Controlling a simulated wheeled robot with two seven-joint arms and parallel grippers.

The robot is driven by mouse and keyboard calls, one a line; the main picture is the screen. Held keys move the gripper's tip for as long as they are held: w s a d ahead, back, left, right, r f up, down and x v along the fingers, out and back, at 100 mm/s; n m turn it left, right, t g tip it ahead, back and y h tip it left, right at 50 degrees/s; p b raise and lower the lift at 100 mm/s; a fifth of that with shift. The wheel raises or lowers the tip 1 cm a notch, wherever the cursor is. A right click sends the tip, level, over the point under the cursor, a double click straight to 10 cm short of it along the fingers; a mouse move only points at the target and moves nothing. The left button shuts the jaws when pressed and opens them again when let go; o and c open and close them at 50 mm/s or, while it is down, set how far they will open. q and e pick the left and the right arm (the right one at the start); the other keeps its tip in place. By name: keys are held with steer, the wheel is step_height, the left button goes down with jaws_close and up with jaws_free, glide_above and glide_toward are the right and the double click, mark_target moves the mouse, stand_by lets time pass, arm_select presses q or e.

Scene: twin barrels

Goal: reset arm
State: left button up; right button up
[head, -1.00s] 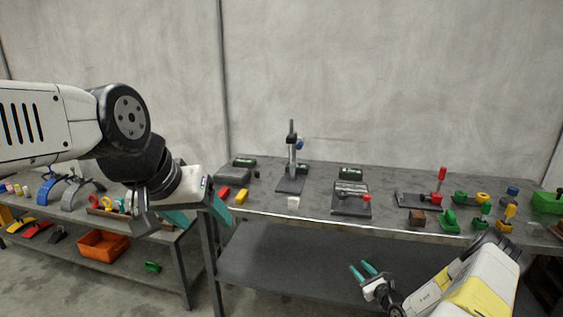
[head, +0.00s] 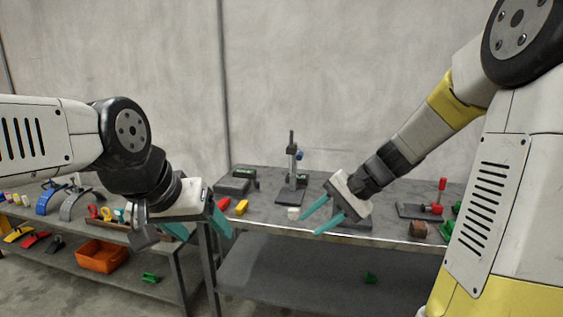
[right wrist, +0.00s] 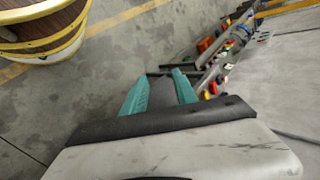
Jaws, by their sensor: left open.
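My left gripper (head: 200,228) hangs in front of the left end of the workbench (head: 270,217). Its teal fingers are apart with nothing between them. My right gripper (head: 309,225) is raised in front of the bench's middle, fingers pointing down and left. Its teal fingers are spread and empty; they also show in the right wrist view (right wrist: 160,76). My right arm covers much of the bench's right side.
A stand (head: 291,175), a white block (head: 293,213) and a yellow block (head: 241,207) are on the bench. A lower bench at left has an orange bin (head: 103,257) on its shelf. A wooden barrel (right wrist: 45,30) stands on the floor.

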steer(key=s+d+r+n+t+h, duration=0.2)
steer(key=s+r+n+h, duration=0.1)
steer(key=s, duration=0.4)
steer(key=s+d+r+n+t+h, duration=0.1)
steer(key=s+d+r+n+h, duration=0.1)
steer(key=s, duration=0.5)
step_height(320, 180, up, 3)
steer(key=shift+s+d+f+n+t+h, duration=0.15)
steer(key=shift+s+d+n+t+h, duration=0.2)
steer(key=shift+d, duration=0.4)
